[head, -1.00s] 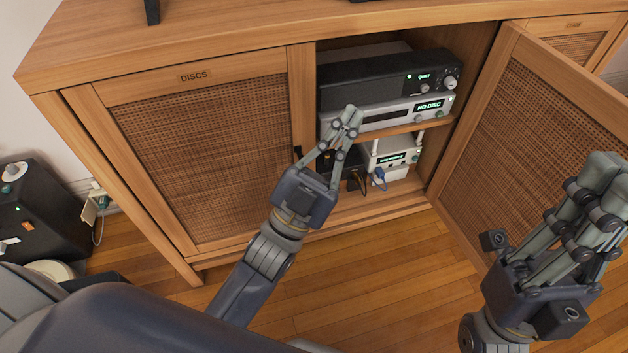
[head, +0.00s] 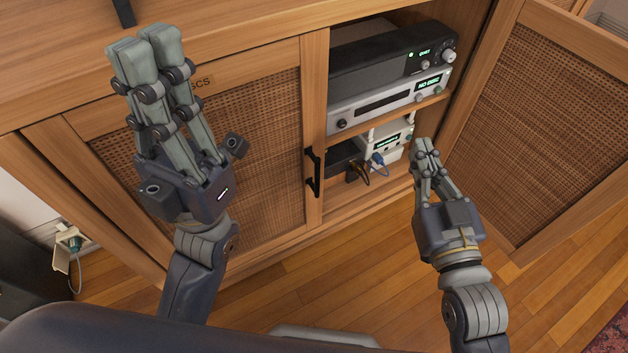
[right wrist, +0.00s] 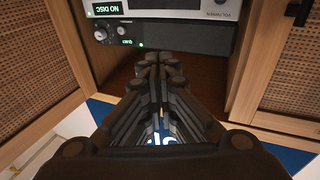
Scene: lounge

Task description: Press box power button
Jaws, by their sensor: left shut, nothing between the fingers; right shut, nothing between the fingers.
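In the head view, a small white box (head: 398,136) with a green-lit display stands on the lower shelf inside the open cabinet bay. A darker box (head: 343,160) sits left of it, with cables in front. I cannot make out which is meant or a power button on either. My right gripper (head: 426,150) is shut and empty, just in front of the bay and right of the white box; I cannot tell if it touches anything. It fills the middle of the right wrist view (right wrist: 160,65). My left gripper (head: 145,45) is shut and empty, raised before the closed left door.
A black unit (head: 375,68) with knobs and a silver player (head: 385,98) reading "NO DISC" are stacked on the upper shelf (head: 400,112). The open right door (head: 545,120) stands beside my right gripper. The closed door's dark handle (head: 313,172) juts out. Blue and orange cables (head: 377,160) hang low.

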